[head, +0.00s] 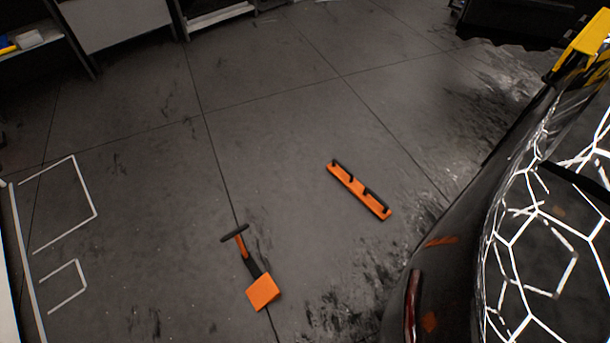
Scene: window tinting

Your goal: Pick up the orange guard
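A long narrow orange bar with black clips along one side, which looks like the orange guard (360,190), lies on the dark grey floor right of the middle in the head view. It lies at a slant, from upper left to lower right, apart from the car. Its whole length shows and nothing covers it. My gripper is not in view.
An orange and black tool with a black crossbar (262,292) lies on the floor to the lower left of the guard. A dark glossy car (455,250) with bright hexagonal reflections fills the right side. Shelving (40,50) stands at the upper left. The floor between is clear.

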